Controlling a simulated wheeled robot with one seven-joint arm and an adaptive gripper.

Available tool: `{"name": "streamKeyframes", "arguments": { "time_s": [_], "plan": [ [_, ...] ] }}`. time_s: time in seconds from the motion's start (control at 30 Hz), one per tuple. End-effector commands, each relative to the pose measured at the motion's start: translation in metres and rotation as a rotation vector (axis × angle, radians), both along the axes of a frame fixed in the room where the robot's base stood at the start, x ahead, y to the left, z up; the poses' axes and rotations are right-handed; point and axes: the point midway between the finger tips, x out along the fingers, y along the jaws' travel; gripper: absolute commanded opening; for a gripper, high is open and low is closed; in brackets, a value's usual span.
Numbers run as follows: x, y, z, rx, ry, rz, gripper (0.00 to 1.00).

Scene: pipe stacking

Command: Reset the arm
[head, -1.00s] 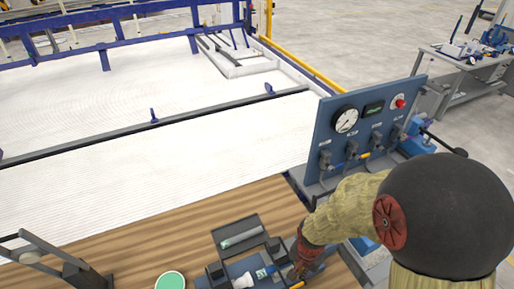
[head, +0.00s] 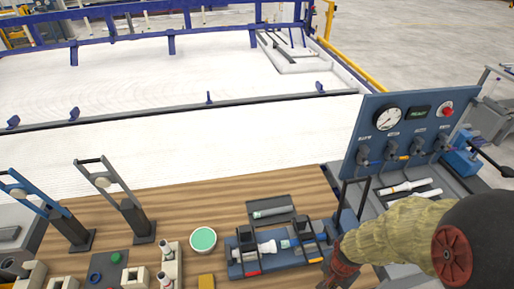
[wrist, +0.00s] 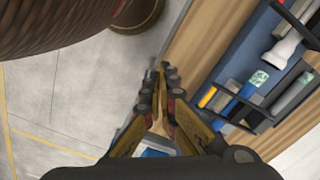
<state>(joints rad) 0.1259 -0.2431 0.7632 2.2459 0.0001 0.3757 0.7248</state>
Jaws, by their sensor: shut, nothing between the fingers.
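My arm, in a tan sleeve, enters the head view from the lower right. Its reddish-brown wrist shows, and my gripper (wrist: 159,95) is cut off by the lower edge there. In the wrist view the two fingers are together with nothing between them, above the gap between the wooden table edge and the floor. A blue fixture (head: 246,268) with a white pipe fitting (head: 267,248) stands on the table, left of my wrist. The fixture (wrist: 240,75) also shows at the right of the wrist view, apart from my fingers.
A gauge panel (head: 415,130) stands behind my arm, with pale pipes (head: 408,187) lying by it. A dark tray (head: 284,202) holds another pipe piece. A green-topped round container (head: 203,239), two upright lever stands and several small fittings occupy the table's left. Bare wood lies behind them.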

Motion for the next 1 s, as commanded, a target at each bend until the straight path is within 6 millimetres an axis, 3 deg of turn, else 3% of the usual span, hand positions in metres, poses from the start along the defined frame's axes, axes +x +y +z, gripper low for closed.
{"name": "streamKeyframes", "arguments": {
  "time_s": [0.17,0.37,0.47,0.77,1.0],
  "plan": [
    [-0.005,0.001,0.000,0.003,0.018,0.059,0.00],
    [-0.027,0.003,0.001,0.019,0.089,0.177,0.00],
    [-0.034,0.004,0.011,0.029,0.114,0.252,0.00],
    [-0.026,0.008,0.063,0.025,0.066,0.516,0.00],
    [-0.016,0.016,0.112,-0.038,-0.083,0.718,0.00]
  ]
}}
